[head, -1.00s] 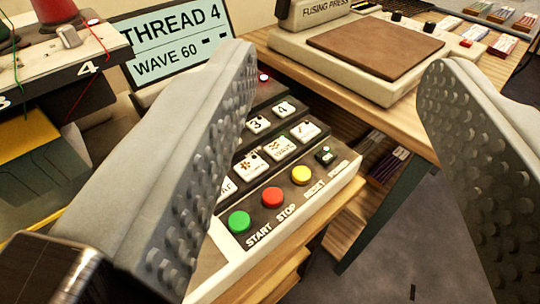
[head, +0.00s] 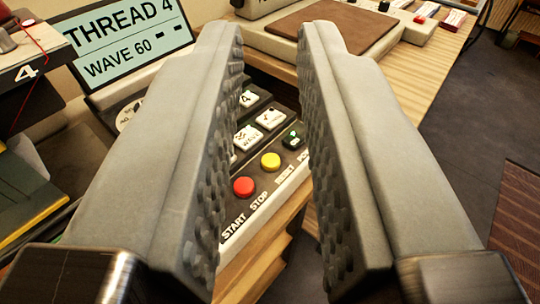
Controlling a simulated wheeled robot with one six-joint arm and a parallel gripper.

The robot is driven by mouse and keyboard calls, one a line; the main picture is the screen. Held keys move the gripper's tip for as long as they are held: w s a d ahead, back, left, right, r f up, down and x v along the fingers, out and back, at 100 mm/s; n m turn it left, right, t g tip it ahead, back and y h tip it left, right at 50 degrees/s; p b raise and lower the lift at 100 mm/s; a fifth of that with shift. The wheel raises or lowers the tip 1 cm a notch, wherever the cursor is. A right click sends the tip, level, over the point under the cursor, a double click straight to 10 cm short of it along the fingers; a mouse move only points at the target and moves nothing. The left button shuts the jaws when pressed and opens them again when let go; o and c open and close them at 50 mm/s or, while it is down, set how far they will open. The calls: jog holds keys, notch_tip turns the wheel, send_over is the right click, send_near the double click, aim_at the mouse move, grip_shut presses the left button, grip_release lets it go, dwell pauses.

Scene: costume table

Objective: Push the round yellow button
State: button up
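The round yellow button (head: 271,162) sits on the sloped control panel, above a partly legible label, between the red button (head: 243,187) and a small black switch (head: 293,136). My gripper (head: 270,50) is partly open and empty, with a narrow gap between its two grey, studded fingers. The yellow button shows through this gap. I cannot tell how far the fingertips are from the panel. The left finger hides the green button and some white keys.
A screen (head: 128,40) reading "THREAD 4, WAVE 60" stands at the left. A press with a brown pad (head: 320,28) stands on the wooden table (head: 424,62) behind. Open grey floor (head: 460,130) lies to the right.

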grip_shut()
dwell(1.4)
